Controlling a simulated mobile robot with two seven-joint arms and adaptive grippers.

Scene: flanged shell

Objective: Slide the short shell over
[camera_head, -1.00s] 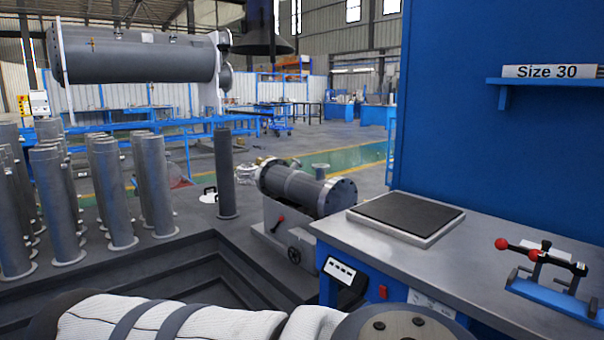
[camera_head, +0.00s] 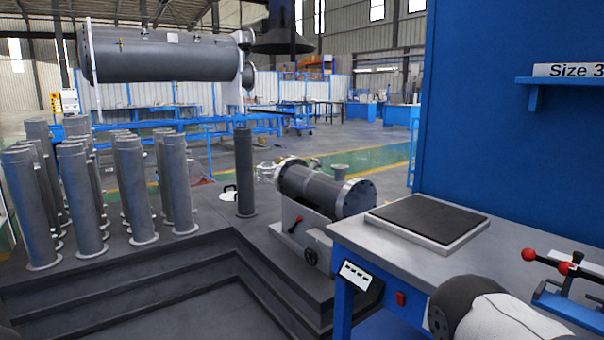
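A grey shell with bolted end flanges and a short top nozzle (camera_head: 322,189) lies horizontally on a light grey stand (camera_head: 296,236) in the middle of the view. Several grey flanged tubes (camera_head: 85,205) stand upright on the platform at left. A single darker tube (camera_head: 245,175) stands upright just left of the stand. I cannot tell which of these is the short shell. Part of one of my arms shows at the lower right, in front of the workbench. Neither gripper is in view.
A metal-topped workbench (camera_head: 385,255) with a dark square pad (camera_head: 428,219) and a red-knobbed clamp (camera_head: 565,275) stands at right. Dark steps (camera_head: 150,290) fill the lower left. A large vessel (camera_head: 165,57) is raised behind. A blue panel holds a shelf labelled Size 3 (camera_head: 570,78).

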